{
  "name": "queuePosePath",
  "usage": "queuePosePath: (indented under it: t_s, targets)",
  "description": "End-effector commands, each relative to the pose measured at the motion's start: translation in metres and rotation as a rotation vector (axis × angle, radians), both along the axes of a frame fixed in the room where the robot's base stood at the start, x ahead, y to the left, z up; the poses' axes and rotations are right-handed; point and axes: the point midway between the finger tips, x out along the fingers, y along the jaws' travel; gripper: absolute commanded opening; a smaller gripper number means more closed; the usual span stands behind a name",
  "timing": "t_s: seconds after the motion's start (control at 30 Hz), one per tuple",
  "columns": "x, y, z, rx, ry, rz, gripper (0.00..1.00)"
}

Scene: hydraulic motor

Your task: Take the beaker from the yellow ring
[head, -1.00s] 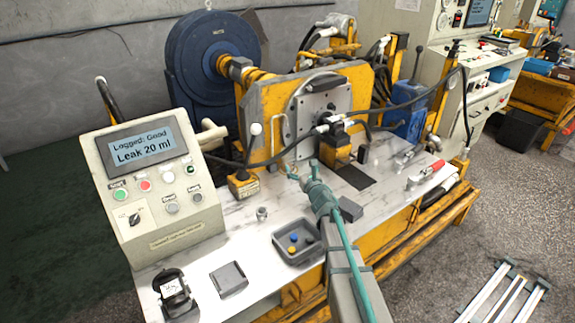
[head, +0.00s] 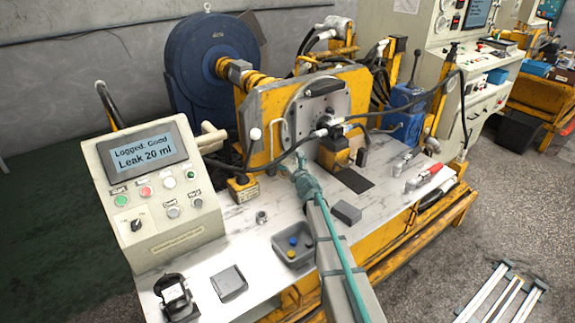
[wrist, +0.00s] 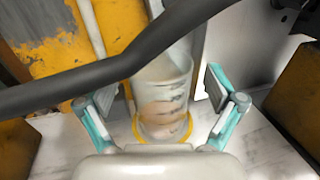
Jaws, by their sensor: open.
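In the wrist view a clear beaker (wrist: 165,92) with a tan liquid in its lower part stands upright in the middle. Its foot is at the yellow ring (wrist: 183,134) on the pale bench top. A dark hose (wrist: 60,90) crosses the picture in front of the beaker's upper part and hides some of it. My gripper (wrist: 161,108) is open, with one teal-padded finger on each side of the beaker and gaps on both sides. In the head view my gripper (head: 292,172) is at the front of the yellow machine frame; I cannot make out the beaker there.
A yellow plate of the machine (wrist: 48,40) stands close behind at left. The control box (head: 155,200) reads "Logged: Good, Leak 20 ml". A grey tray (head: 292,262) with small caps and a grey block (head: 346,213) lie on the bench near my arm.

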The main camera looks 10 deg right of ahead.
Motion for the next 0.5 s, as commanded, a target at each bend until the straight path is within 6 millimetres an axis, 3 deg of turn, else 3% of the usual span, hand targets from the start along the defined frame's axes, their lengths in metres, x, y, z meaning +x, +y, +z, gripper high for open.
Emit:
queuePosePath:
  t_s: [0.1,0.33,0.5]
  targets:
    - [0.0135,0.0027,0.0000,0.000,0.000,0.000,0.93]
    - [0.0132,0.0029,-0.0006,0.000,0.000,-0.001,0.93]
    - [0.0132,0.0028,-0.0005,0.000,0.000,-0.001,0.66]
